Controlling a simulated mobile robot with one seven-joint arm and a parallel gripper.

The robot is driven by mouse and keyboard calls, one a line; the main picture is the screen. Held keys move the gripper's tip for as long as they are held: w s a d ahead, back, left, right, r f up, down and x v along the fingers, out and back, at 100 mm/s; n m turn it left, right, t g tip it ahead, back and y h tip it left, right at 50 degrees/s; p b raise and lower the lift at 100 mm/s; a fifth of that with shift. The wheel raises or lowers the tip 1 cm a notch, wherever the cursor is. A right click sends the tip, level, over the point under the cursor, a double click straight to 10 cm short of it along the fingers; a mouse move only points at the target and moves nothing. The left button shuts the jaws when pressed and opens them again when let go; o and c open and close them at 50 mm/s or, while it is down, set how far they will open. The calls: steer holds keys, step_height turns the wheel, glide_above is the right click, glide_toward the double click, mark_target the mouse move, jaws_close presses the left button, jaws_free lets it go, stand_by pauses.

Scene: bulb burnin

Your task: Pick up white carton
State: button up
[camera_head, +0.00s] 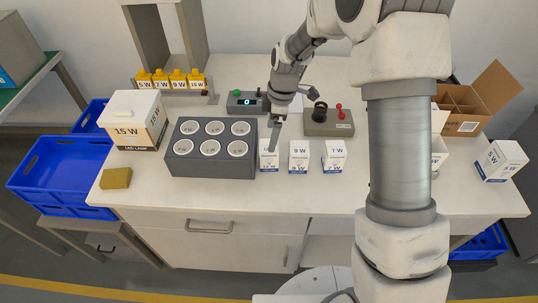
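Several white cartons stand on the table. Three small ones form a row in the middle: the 12 W carton (268,160), the 9 W carton (299,157) and the 7 W carton (334,156). A larger 15 W carton (133,121) stands at the left and a 5 W carton (500,161) at the right edge. Another white carton (431,158) is mostly hidden behind my arm. My gripper (275,135) points down over the 12 W carton, its tip close to the carton's top. I cannot tell whether they touch, or how far the fingers are apart.
A grey block (211,168) with several round sockets stands left of the 12 W carton. Control boxes (329,122) (246,103) stand behind the row. An open cardboard box (465,125) is at the back right, a yellow sponge (116,178) at the front left. The table front (260,195) is clear.

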mark_target(267, 157)
steer(key=f, duration=0.5)
steer(key=shift+a+f, duration=0.1)
steer(key=shift+a, duration=0.3)
steer(key=shift+s+a+f, duration=0.15)
steer(key=shift+f, duration=1.2)
steer(key=shift+s+a+f, duration=0.15)
steer(key=shift+f, duration=1.2)
steer(key=shift+c, duration=0.2)
steer(key=c, duration=1.4)
steer(key=shift+o, duration=0.2)
steer(key=shift+r, duration=0.1)
